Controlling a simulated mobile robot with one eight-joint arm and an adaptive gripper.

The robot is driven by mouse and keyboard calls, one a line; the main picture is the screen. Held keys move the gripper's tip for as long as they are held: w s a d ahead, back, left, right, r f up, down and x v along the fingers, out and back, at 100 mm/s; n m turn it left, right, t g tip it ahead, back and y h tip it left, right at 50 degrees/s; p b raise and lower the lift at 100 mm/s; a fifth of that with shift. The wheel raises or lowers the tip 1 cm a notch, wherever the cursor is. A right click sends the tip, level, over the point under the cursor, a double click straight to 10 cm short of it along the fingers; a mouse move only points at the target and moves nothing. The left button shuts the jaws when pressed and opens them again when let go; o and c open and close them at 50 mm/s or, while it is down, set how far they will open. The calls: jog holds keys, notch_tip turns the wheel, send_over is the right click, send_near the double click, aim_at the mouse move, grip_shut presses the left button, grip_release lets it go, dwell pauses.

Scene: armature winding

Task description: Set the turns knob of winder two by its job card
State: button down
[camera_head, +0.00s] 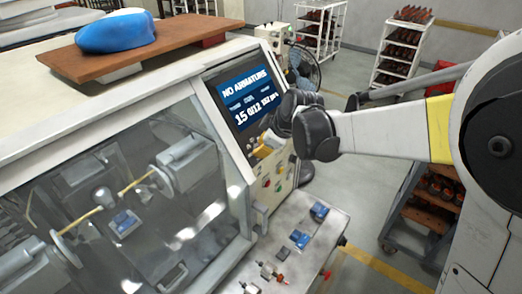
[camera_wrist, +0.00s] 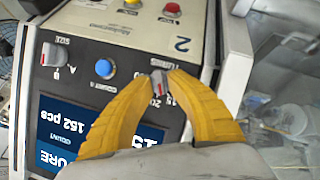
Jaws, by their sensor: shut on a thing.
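The turns knob (camera_wrist: 157,84) is a small grey knob with a red mark, beside the printed word TURNS and the numbers 15 and 20. In the head view my gripper (camera_head: 265,147) is at the panel beside the screen and covers the knob. The screen (camera_head: 244,96) reads NO ARMATURE, 15, 0/12 and 152 pcs. I cannot make out a job card.
A selector knob (camera_wrist: 54,54), a blue button (camera_wrist: 105,68) and a red button (camera_wrist: 172,9) are on the same panel. The winder's clear cover (camera_head: 140,190) is at the left. A shelf (camera_head: 318,28) and a fan (camera_head: 303,68) stand behind; the floor (camera_head: 350,190) is partly clear.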

jog(key=m+b, duration=0.1)
jog(key=m+g+b, duration=0.1)
jog(key=m, duration=0.1)
jog(key=m+g+y+b, duration=0.1)
jog(key=m, duration=0.1)
jog(key=shift+w+d+f, duration=0.1)
jog(key=shift+d+f, duration=0.05)
jog(key=shift+f, duration=0.1)
jog(key=m+y+b, duration=0.1)
jog(key=m, duration=0.1)
jog(key=m+g+y+b, duration=0.1)
jog(key=m+b, duration=0.1)
jog(key=m, duration=0.1)
jog(key=shift+d+f+m+g, duration=0.1)
jog(key=shift+m+g, duration=0.2)
jog(key=m+y+b, duration=0.2)
jog(key=m+b, duration=0.1)
jog(key=m, duration=0.1)
jog(key=shift+f+m, duration=0.1)
jog(key=shift+m, duration=0.2)
jog(key=shift+m+y+b, duration=1)
jog(key=shift+m+b, duration=0.4)
jog(key=shift+m, duration=0.7)
